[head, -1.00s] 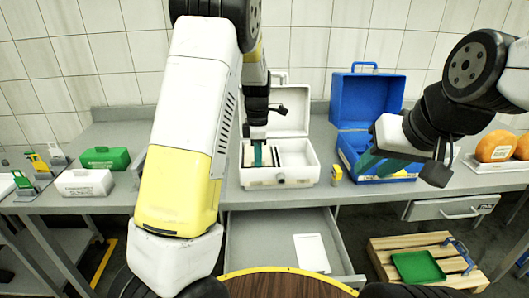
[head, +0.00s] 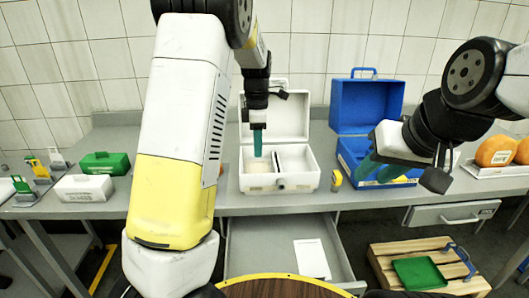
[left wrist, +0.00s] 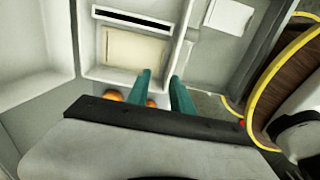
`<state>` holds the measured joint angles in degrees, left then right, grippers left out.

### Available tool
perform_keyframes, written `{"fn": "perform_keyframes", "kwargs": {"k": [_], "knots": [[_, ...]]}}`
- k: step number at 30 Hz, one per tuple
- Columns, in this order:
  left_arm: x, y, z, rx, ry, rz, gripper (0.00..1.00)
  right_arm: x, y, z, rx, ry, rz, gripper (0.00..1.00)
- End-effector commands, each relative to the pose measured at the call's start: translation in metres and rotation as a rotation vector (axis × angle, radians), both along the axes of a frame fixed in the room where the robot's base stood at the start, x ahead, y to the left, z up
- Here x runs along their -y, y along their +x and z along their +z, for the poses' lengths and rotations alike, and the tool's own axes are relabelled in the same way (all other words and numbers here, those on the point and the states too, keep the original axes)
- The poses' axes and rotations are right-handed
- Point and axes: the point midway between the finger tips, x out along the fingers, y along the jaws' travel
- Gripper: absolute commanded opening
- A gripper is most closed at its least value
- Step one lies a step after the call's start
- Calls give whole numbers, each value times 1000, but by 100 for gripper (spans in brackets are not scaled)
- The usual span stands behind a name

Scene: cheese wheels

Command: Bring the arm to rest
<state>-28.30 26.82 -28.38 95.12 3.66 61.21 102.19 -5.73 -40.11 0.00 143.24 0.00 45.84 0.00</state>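My left gripper (head: 258,150) points down just above the open white case (head: 290,182), its teal fingers over the left part of the case. In the left wrist view the two fingers (left wrist: 162,78) stand apart, with nothing seen held between them. Below them lies a cream-coloured compartment floor or panel (left wrist: 135,55) beside a dark slot. My right gripper (head: 378,168) is at the open blue case (head: 365,105), its teal fingers apart in front of the case and partly hiding its inside. I see nothing held in it.
A drawer (head: 270,250) stands open below the white case, with a white sheet (head: 312,258) inside. A green box (head: 105,162) and a white box (head: 84,188) stand left. Orange cheese wheels (head: 497,150) are at the far right. A pallet (head: 400,250) with a green tray (head: 418,273) is on the floor.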

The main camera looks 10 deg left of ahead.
Motion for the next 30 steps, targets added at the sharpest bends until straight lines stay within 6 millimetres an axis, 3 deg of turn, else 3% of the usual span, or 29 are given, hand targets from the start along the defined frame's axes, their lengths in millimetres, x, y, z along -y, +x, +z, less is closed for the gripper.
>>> {"fn": "perform_keyframes", "kwargs": {"k": [4, 8, 15, 20, 25, 30], "knots": [[-2, -4, 15, 8, -13, -24, 27, 0, 0, 0, 0, 0, 0, 32], [-8, -23, 34, 46, -61, -152, 27, 0, 0, 0, 0, 0, 0, 32], [-20, -91, 82, 216, -128, -609, 27, 0, 0, 0, 0, 0, 0, 32], [-23, -142, 106, 354, -87, -935, 27, 0, 0, 0, 0, 0, 0, 32], [-23, -197, 118, 480, 38, -1278, 27, 0, 0, 0, 0, 0, 0, 32], [-23, -241, 117, 548, 210, -1566, 27, 0, 0, 0, 0, 0, 0, 32]]}}
